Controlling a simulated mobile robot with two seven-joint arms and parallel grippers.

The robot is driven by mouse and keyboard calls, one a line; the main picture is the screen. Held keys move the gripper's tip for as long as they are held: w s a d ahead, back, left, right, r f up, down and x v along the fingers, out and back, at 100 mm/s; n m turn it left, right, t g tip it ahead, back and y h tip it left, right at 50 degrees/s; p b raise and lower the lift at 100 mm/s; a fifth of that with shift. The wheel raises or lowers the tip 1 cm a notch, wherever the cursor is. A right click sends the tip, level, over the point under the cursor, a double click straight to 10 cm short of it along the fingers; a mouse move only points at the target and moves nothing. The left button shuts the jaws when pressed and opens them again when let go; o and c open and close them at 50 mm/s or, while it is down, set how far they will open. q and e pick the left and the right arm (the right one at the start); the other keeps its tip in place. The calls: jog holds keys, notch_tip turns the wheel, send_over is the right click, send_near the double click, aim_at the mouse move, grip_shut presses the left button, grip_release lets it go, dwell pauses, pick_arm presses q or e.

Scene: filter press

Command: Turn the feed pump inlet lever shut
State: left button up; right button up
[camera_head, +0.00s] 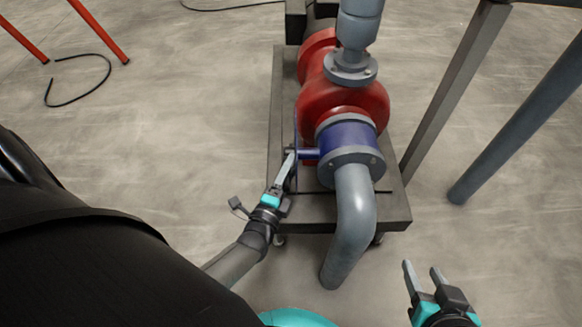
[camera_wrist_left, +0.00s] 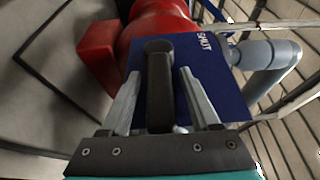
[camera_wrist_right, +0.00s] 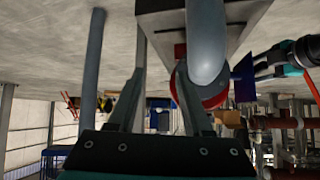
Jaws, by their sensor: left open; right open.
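The feed pump inlet lever (camera_wrist_left: 159,85) is a dark grey handle in front of a blue plate (camera_wrist_left: 205,85) marked SHUT. In the left wrist view it stands upright between the fingers of my left gripper (camera_wrist_left: 160,78), which is open, one finger on each side. In the head view the left gripper (camera_head: 289,165) reaches the lever end of the blue valve (camera_head: 349,139); the lever is mostly hidden there. My right gripper (camera_head: 424,270) is open and empty, right of the grey inlet pipe (camera_head: 355,205); it also shows in the right wrist view (camera_wrist_right: 160,62).
The red pump (camera_head: 340,97) sits on a dark wheeled base (camera_head: 398,208). A grey post (camera_head: 450,90) and a thick slanted pipe (camera_head: 520,120) stand to the right. An orange frame (camera_head: 98,30) and a black cable lie at the upper left.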

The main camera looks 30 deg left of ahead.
pick_arm(q)
jog(key=shift+w+a, duration=0.1)
jog(key=shift+w, duration=0.55)
grip_shut()
dwell(1.2)
